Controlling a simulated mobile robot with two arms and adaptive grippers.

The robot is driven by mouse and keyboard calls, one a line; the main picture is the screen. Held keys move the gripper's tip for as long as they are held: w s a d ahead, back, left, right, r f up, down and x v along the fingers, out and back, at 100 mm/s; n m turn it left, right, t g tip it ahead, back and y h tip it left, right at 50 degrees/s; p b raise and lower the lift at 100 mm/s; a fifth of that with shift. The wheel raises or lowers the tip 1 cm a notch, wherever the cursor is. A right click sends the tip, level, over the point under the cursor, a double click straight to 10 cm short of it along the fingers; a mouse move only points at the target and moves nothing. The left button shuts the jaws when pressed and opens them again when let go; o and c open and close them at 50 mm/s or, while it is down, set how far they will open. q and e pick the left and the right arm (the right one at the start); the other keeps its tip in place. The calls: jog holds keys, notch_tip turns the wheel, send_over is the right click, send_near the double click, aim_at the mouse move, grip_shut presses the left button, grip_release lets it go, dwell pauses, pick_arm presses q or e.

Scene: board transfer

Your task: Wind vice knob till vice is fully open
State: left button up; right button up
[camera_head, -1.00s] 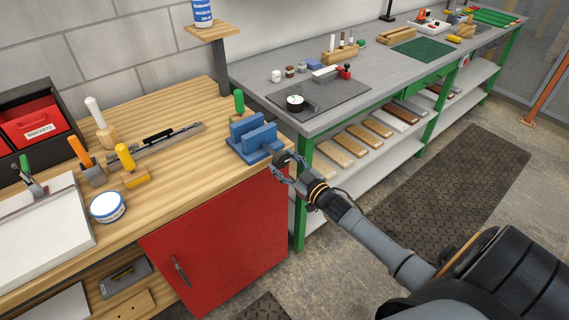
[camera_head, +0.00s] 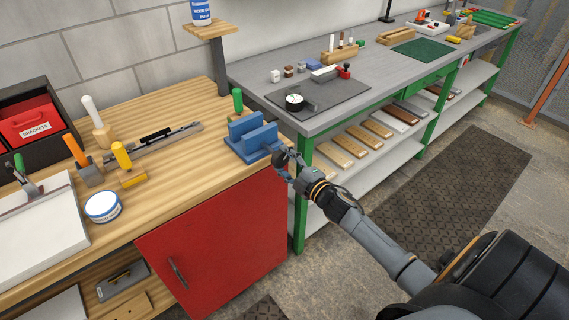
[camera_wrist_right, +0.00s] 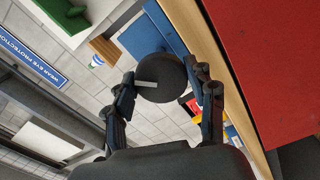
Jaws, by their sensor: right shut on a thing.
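The blue vice (camera_head: 247,140) stands at the right front corner of the wooden bench, with a visible gap between its two upright jaws. Part of it also shows in the right wrist view (camera_wrist_right: 147,38). In the right wrist view its round dark knob (camera_wrist_right: 160,78) with a light grey bar across it sits between the fingers. My right gripper (camera_head: 281,161) is shut on the knob at the vice's front, one finger on each side of it (camera_wrist_right: 166,90). In the head view the fingers mostly hide the knob. My left gripper is not in view.
The wooden bench (camera_head: 190,178) has a red cabinet door (camera_head: 215,245) below the vice. A green-handled tool (camera_head: 238,100) stands close behind the vice. A grey bench (camera_head: 300,75) with a green frame stands to the right. The floor in front is clear.

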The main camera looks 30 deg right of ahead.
jog(key=shift+n+b, duration=0.5)
jog(key=shift+n, duration=1.5)
jog(key=o, duration=1.2)
jog(key=shift+c, duration=0.2)
jog(key=s, duration=1.2)
jog(key=shift+d, duration=0.45)
